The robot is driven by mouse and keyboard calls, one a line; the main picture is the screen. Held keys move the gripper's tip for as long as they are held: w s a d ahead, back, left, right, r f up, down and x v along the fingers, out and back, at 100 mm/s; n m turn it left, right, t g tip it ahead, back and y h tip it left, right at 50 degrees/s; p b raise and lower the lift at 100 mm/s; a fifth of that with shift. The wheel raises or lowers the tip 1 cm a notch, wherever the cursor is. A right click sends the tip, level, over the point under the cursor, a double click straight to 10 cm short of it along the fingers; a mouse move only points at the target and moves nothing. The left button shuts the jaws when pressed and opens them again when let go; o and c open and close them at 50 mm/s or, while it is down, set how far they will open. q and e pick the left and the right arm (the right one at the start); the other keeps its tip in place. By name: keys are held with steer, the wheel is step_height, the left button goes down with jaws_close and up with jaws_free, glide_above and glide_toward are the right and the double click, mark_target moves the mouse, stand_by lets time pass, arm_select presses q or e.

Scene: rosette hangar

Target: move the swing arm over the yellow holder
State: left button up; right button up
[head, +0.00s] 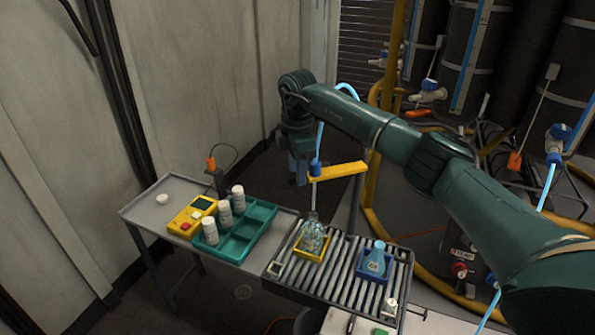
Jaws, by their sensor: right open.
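The swing arm (344,170) is a yellow bar with a blue nozzle (316,168) at its left end, fed by a light blue hose. A thin tube hangs from the nozzle, above the flask in the yellow holder (318,257) as seen in the head view. That holder sits on the roller conveyor and holds a clear flask (312,236). My right gripper (298,182) points down, open, just left of the nozzle; I cannot tell whether it touches it. My left gripper is not in view.
A blue holder (361,268) with a blue flask (376,257) sits farther right on the conveyor (341,283). On the grey table at left are a teal tray (262,222) with white bottles, a yellow device (183,222) and a white cap (162,199). Tanks and a yellow rail stand behind.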

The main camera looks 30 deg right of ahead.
step_height(320, 180, up, 12)
stand_by(0.3)
stand_by(0.3)
